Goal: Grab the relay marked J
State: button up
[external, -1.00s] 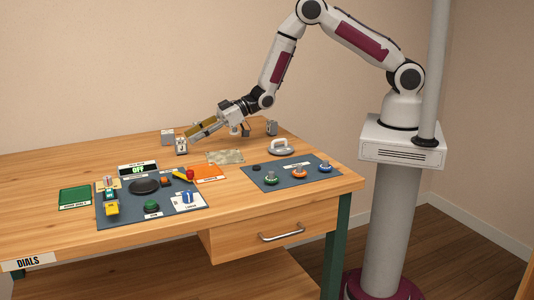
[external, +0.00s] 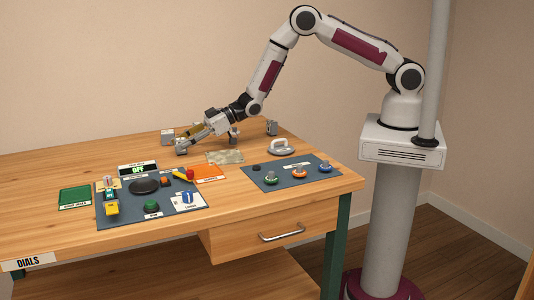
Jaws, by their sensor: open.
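Several small grey blocks that look like relays stand along the back of the table; their letters are too small to read, so I cannot tell which is J. One block (external: 167,136) is at the far left. A second block (external: 181,150) is just in front of it to the right, partly hidden by my gripper. A third block (external: 234,131) stands near my wrist and a fourth (external: 271,127) is farther right. My gripper (external: 185,144) is open, tilted down to the left, with its fingers at the second block; whether they touch it is unclear.
A dark panel (external: 165,213) with knobs and switches lies front left, by a green tray (external: 75,197). An orange mat (external: 210,173) and a pale greenish patch (external: 225,157) lie mid-table. A second panel (external: 256,182) with knobs and a grey handled object (external: 281,149) are at right.

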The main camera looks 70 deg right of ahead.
aim_at(181, 139)
dwell(0.4)
grip_shut()
jog(key=shift+r, duration=0.2)
jog(key=shift+r, duration=4.85)
